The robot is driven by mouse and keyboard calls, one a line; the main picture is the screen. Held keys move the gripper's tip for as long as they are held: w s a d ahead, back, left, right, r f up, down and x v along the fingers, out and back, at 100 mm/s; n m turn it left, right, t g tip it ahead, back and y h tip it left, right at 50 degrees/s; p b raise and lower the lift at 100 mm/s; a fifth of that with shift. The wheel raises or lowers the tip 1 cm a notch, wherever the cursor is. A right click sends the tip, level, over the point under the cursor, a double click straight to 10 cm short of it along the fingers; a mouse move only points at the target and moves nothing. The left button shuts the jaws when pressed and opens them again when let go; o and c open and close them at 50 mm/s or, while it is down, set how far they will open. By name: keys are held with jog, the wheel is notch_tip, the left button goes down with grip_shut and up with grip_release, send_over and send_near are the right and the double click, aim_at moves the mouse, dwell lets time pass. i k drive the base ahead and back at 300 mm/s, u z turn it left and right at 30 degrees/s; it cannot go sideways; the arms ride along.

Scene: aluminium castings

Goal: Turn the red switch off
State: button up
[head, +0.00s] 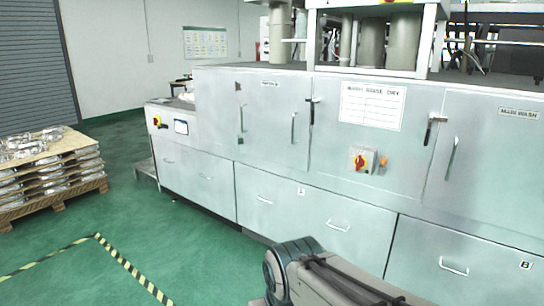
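A red rotary switch (359,161) on a yellow plate sits on a small grey box on the front of the metal washing machine (270,180), right of centre in the head view. An orange knob or lamp (383,163) is just right of it. A second red and yellow switch (157,121) is on the machine's far left end. Which way either switch is turned is too small to tell. Part of my arm shows at the bottom, below and in front of the machine. My gripper is out of view.
Cabinet doors and drawers with protruding handles (453,266) line the machine front. A wooden pallet (60,200) with stacked castings stands at the left. Green floor (60,265) with yellow-black tape (130,268) is clear between them.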

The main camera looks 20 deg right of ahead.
aim_at(359, 162)
jog(key=u, duration=0.35)
jog(key=i, duration=1.4)
jog(key=z, duration=0.45)
jog(key=i, duration=0.95)
jog(key=z, duration=1.5)
jog(key=i, duration=0.4)
jog(key=z, duration=0.3)
